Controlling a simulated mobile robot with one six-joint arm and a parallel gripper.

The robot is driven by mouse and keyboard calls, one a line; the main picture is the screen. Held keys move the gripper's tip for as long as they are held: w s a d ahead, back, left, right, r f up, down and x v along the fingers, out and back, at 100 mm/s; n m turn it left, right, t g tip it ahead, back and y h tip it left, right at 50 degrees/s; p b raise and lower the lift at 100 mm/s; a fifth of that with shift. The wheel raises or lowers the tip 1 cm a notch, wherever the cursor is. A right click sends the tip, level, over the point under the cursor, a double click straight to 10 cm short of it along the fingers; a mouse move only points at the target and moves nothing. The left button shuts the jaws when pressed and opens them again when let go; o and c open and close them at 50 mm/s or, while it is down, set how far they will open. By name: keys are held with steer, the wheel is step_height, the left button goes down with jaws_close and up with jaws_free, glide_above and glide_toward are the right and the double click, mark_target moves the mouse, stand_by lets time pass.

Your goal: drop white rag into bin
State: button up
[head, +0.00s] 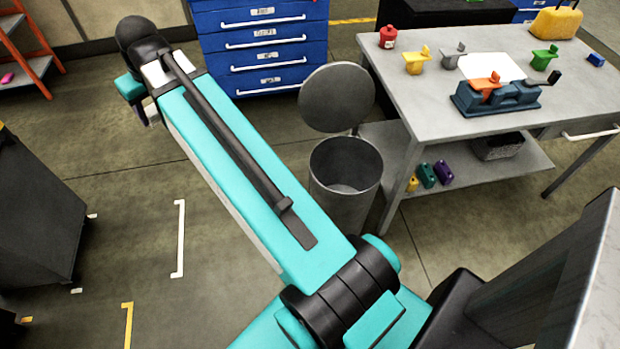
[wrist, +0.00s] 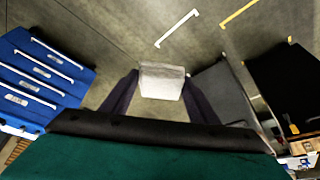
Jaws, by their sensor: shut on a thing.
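The white rag (wrist: 162,80) shows in the wrist view as a pale folded block between the two dark fingers of my gripper (wrist: 160,92). My gripper is shut on it and holds it above the floor. In the head view the arm's far end is at the upper left, and I cannot make out the rag there. The bin (head: 345,190) is a round grey metal can on the floor in the middle of the head view, with its lid (head: 337,97) raised. It looks empty inside. The rag is well to the left of the bin.
A grey workbench (head: 420,110) with a vise (head: 495,97) and several coloured parts stands right of the bin. A blue drawer cabinet (head: 265,50) is behind. A dark cabinet (head: 35,215) stands at the left edge. The floor between has free room.

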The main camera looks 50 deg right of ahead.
steer(key=s+d+f+b, duration=0.2)
steer(key=d+f+b, duration=0.1)
steer(key=d+f, duration=0.55)
steer(key=s+d+f+n+b, duration=0.15)
steer(key=d+f, duration=0.35)
steer(key=d, duration=0.7)
steer(key=s+d+f+b, duration=0.3)
steer(key=d+f, duration=0.4)
steer(key=d, duration=0.4)
steer(key=s+d+f+y+b, duration=0.1)
steer(key=s+d+f+b, duration=0.5)
steer(key=s+d+f, duration=1.2)
steer(key=s+d+n, duration=0.1)
steer(key=s+d, duration=0.1)
steer(key=d, duration=0.1)
steer(key=shift+d+f+b, duration=0.25)
steer(key=shift+d+b, duration=0.1)
steer(key=shift+s, duration=0.1)
steer(key=shift+f, duration=0.15)
steer(key=shift+f+b, duration=1.55)
steer(key=shift+f, duration=1.3)
steer(key=o, duration=1.1)
